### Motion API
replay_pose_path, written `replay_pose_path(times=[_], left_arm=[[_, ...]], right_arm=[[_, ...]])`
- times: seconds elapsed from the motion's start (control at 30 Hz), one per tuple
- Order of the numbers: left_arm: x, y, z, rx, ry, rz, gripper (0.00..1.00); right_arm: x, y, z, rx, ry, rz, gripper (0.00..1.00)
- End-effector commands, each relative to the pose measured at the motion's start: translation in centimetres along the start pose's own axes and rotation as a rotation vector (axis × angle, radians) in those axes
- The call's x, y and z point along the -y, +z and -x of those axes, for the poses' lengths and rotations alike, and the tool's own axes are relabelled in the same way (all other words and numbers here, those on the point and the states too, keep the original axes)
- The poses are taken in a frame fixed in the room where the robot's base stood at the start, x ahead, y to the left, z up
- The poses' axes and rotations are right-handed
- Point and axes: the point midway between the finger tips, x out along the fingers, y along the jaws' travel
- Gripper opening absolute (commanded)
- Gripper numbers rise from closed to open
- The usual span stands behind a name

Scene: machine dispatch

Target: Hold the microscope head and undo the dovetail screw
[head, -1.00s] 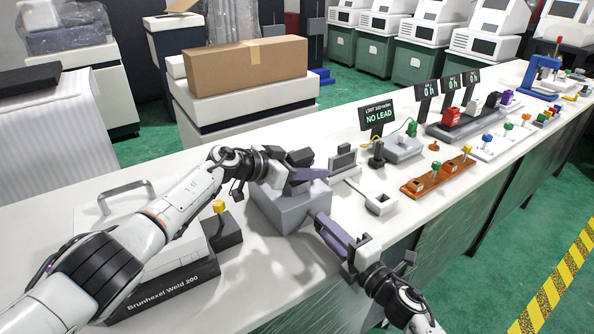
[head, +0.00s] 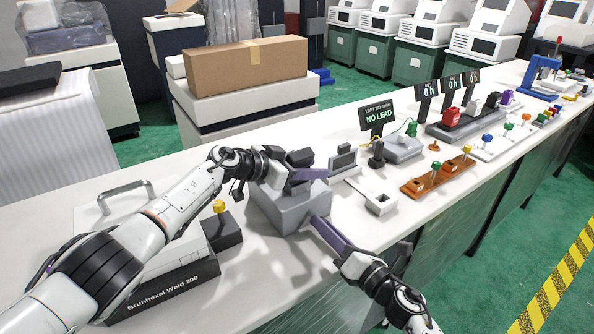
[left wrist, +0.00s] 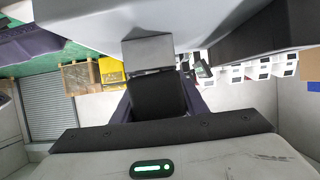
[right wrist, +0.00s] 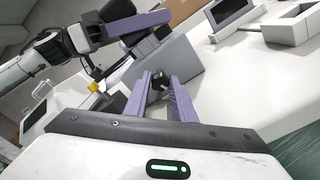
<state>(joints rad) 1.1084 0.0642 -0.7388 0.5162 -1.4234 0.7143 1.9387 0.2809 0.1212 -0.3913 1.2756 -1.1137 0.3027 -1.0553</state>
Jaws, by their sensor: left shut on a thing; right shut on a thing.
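The microscope head shows as a dark block (head: 300,158) on top of a grey block (head: 285,212) on the bench. My left gripper (head: 305,176) is shut on the dark block from the left; in the left wrist view the dark block (left wrist: 158,95) sits between the fingers. The dovetail screw is a small black knob (right wrist: 160,82) on the side of the grey block, seen in the right wrist view. My right gripper (head: 318,222) has its purple fingers around this knob and is shut on it. The fingers hide the knob in the head view.
A white stand (head: 378,203) and an orange-brown rack (head: 425,185) lie to the right. Bare bench shows in front of the grey block.

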Motion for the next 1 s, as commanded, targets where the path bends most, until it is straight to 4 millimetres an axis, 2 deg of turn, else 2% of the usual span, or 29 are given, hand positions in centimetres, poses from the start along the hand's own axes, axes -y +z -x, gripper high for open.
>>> replay_pose_path(times=[0.03, 0.23, 0.53, 0.8, 0.83, 0.93, 1.0], left_arm=[[-0.77, -0.08, -0.34, -0.001, 0.017, 0.005, 0.08], [-0.77, -0.06, -0.35, -0.001, 0.017, 0.005, 0.08], [-0.78, -0.04, -0.35, -0.001, 0.017, 0.005, 0.08], [-0.78, -0.02, -0.35, 0.0, 0.017, 0.005, 0.08], [-0.78, -0.02, -0.35, 0.0, 0.017, 0.005, 0.08], [-0.78, -0.02, -0.35, 0.0, 0.017, 0.005, 0.08], [-0.77, -0.01, -0.35, 0.0, 0.017, 0.005, 0.08]], right_arm=[[-0.07, -0.09, -0.02, -0.001, 0.002, -0.001, 0.05], [-0.1, -0.1, -0.03, -0.001, 0.002, 0.016, 0.05], [-0.15, -0.14, -0.02, -0.001, 0.002, 0.388, 0.05], [-0.16, -0.15, -0.03, -0.002, 0.003, 0.434, 0.05], [-0.16, -0.15, -0.03, -0.002, 0.003, 0.433, 0.24], [-0.14, -0.13, -0.03, -0.001, 0.002, 0.433, 0.41], [-0.13, -0.11, -0.02, -0.001, 0.002, 0.432, 0.45]])
